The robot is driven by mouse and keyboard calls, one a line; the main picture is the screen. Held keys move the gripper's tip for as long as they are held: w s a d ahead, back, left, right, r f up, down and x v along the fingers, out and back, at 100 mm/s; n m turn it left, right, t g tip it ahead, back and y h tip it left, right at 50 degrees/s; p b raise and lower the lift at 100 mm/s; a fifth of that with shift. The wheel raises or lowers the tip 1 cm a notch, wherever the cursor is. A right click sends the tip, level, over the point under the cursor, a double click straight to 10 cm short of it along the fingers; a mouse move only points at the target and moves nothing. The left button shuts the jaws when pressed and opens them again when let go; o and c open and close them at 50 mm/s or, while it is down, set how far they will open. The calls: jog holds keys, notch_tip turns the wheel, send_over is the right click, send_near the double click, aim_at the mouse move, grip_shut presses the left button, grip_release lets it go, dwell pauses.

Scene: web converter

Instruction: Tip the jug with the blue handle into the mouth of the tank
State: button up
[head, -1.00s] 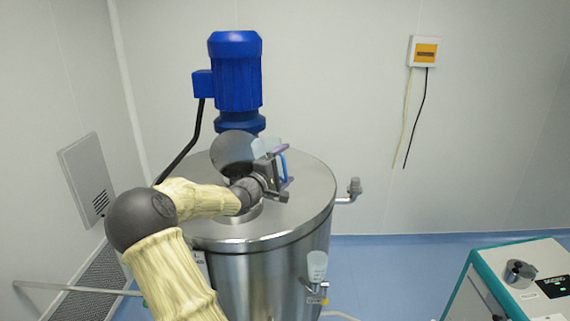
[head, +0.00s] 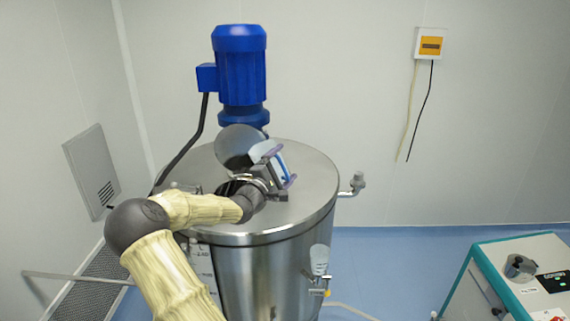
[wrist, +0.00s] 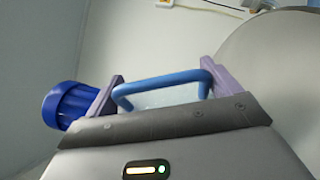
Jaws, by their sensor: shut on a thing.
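The jug is a pale translucent vessel (head: 262,150) with a blue handle (wrist: 165,84). My gripper (head: 280,168) is shut on the handle, its purple fingers at either end of it in the wrist view. The jug is held above the steel tank's top (head: 305,205), behind the gripper and beside the raised round hatch cover (head: 238,142). Most of the jug is hidden by my gripper, so its exact tilt and contents cannot be told. The tank mouth lies around my wrist and is mostly hidden by my arm.
A blue motor (head: 240,65) stands upright at the back of the tank top, close behind the hatch cover. A pipe fitting (head: 355,185) sticks out at the tank's right.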

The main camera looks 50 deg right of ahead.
aim_at(277, 169)
jog(key=shift+w+a+f+n, duration=0.15)
jog(key=shift+w+n, duration=0.05)
jog(key=shift+n, duration=0.1)
jog(key=shift+w+f, duration=0.1)
jog(key=shift+f, duration=0.05)
jog(key=shift+w+a+f+n+t+h, duration=0.2)
jog(key=shift+n+t+h, duration=0.15)
jog(key=shift+n, duration=0.25)
jog(key=shift+w+f, duration=0.1)
jog(key=shift+f, duration=0.05)
jog(key=shift+w+a+f+n+t+h+b, duration=0.1)
jog(key=shift+f+n+t+h, duration=0.15)
jog(key=shift+n+t, duration=0.45)
jog(key=shift+w+a+f+n+t+h+b, duration=0.1)
jog(key=shift+f+n+t, duration=0.2)
jog(key=shift+n, duration=0.75)
jog(key=shift+w+a+f+n+t+h+b, duration=0.1)
jog(key=shift+f+n+t+h, duration=0.25)
jog(key=shift+n, duration=0.5)
jog(key=shift+w+r+n+t, duration=0.1)
jog(key=shift+r+n+t, duration=0.2)
jog(key=shift+r+n, duration=0.1)
jog(key=shift+w+a+r+n+t+p, duration=0.25)
jog(key=shift+r+n+t, duration=0.35)
jog(key=shift+n, duration=0.3)
jog(key=shift+w+a+r+n+t+p, duration=0.1)
jog(key=shift+w+a+r+n+t, duration=0.2)
jog(key=shift+n+t, duration=0.5)
